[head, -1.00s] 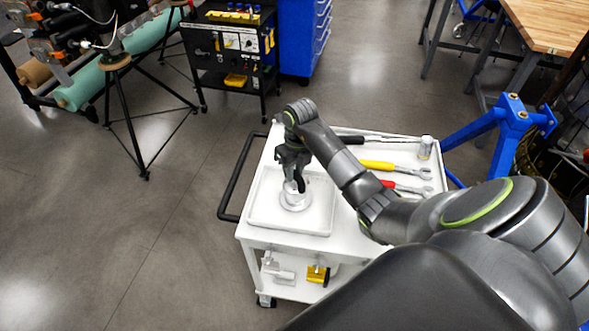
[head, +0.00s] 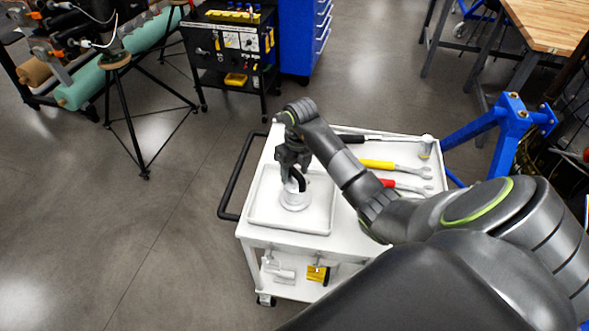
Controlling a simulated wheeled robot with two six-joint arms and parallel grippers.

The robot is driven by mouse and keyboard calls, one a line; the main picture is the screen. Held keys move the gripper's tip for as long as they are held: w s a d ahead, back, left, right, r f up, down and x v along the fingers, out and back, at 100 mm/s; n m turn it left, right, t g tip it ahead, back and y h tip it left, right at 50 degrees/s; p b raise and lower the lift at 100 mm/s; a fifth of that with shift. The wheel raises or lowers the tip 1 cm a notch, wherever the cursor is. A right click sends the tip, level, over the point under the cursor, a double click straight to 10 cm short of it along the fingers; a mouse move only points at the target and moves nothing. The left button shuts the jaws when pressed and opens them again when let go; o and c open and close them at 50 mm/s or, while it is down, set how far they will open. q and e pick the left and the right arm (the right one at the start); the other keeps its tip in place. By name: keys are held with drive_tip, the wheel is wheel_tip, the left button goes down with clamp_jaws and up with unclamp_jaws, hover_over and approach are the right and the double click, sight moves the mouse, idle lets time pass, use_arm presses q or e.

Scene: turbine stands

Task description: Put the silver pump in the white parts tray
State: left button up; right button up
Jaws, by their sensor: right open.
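The silver pump (head: 295,201) stands upright inside the white parts tray (head: 318,227), near the tray's middle. The tray lies on the left part of a white cart top. My right gripper (head: 294,182) is open, pointing down at the top of the pump, with its fingers around or just above the pump's upper part. I cannot tell whether the fingers touch it. The gripper hides part of the pump's top. My left gripper does not show.
The white cart (head: 343,238) also holds a yellow-handled wrench (head: 378,165), a red-handled wrench (head: 402,186), a black-handled tool (head: 352,139) and a small silver cylinder (head: 426,146). A black handle (head: 239,178) is at its left end.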

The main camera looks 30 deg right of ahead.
drive_tip(key=shift+r, duration=0.1)
drive_tip(key=shift+d+r+p, duration=0.15)
drive_tip(key=shift+r+p, duration=1.05)
drive_tip(key=shift+r, duration=0.55)
drive_tip(key=shift+d+r+p, duration=0.15)
drive_tip(key=shift+r+p, duration=1.05)
drive_tip(key=shift+r, duration=0.55)
drive_tip(key=shift+f, duration=0.15)
